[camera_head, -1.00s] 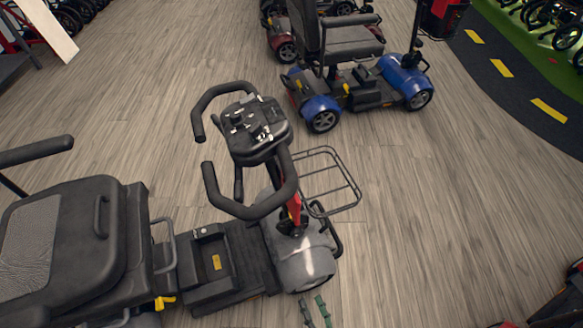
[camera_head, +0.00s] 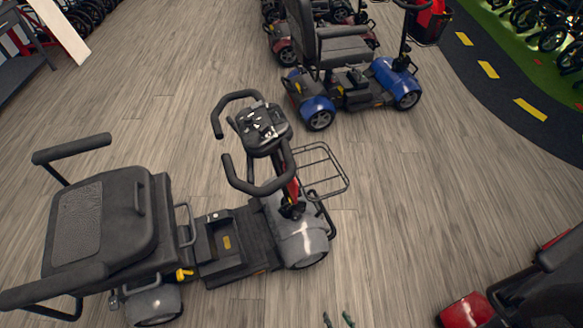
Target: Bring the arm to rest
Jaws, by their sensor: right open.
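My right gripper (camera_head: 338,320) shows only as two dark greenish fingertips at the bottom edge of the head view. The fingertips are apart, with bare floor between them, so it is open and empty. The rest of that arm is out of the picture. My left gripper is not in view. The closest thing is a grey mobility scooter (camera_head: 303,243) with a black seat, handlebars and a wire front basket. It stands to the left of and beyond the fingertips, apart from them.
A blue scooter (camera_head: 385,88) stands at the top, with red scooters behind it. Part of another red scooter (camera_head: 466,312) is at the bottom right. Wood floor (camera_head: 400,200) lies clear between them. A dark track (camera_head: 515,95) with yellow dashes curves along the right.

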